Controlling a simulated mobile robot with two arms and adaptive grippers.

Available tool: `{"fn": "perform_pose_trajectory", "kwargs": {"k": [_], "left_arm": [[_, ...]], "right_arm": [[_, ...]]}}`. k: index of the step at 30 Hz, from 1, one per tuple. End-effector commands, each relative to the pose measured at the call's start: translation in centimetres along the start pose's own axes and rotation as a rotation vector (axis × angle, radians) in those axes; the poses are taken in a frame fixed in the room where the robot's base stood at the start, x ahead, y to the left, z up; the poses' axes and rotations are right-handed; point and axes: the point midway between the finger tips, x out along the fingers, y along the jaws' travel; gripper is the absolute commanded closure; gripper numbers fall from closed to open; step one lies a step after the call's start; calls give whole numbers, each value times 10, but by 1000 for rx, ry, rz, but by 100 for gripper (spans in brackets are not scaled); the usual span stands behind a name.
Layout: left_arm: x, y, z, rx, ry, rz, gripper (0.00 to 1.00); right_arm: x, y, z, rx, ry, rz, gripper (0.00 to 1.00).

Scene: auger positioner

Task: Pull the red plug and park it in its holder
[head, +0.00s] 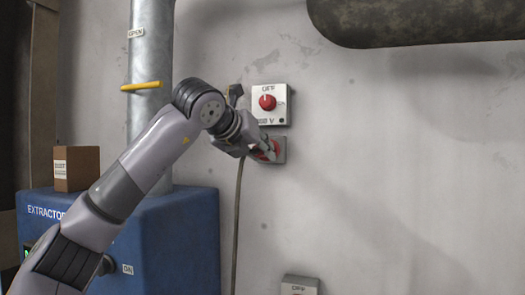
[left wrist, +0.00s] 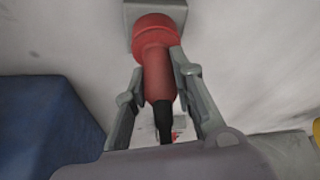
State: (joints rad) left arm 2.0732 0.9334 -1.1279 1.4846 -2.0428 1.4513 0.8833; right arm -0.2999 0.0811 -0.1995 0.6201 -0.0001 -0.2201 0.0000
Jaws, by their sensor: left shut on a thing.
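The red plug (left wrist: 157,75) has a wide round head and a black cable end. Its wide end meets a grey wall box (left wrist: 178,12); I cannot tell how deep it sits. My left gripper (left wrist: 160,75) is shut on the plug's narrower body, one finger on each side. In the head view my left gripper (head: 264,150) is at the grey box (head: 280,150) below the OFF switch, and partly hides the red plug (head: 268,155). I cannot make out the plug's holder. My right gripper is not in view.
A switch panel marked OFF with a red knob (head: 267,102) is just above. A cable (head: 237,215) hangs down the wall. A blue extractor (head: 180,240) with a grey pipe (head: 151,60) stands left.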

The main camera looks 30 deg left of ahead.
Motion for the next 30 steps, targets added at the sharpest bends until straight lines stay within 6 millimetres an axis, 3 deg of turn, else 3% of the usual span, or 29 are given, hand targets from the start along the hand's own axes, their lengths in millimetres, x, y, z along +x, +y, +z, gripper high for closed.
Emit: {"fn": "perform_pose_trajectory", "kwargs": {"k": [30], "left_arm": [[-28,0,-11,0,-2,-2,100]], "right_arm": [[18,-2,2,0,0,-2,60]]}}
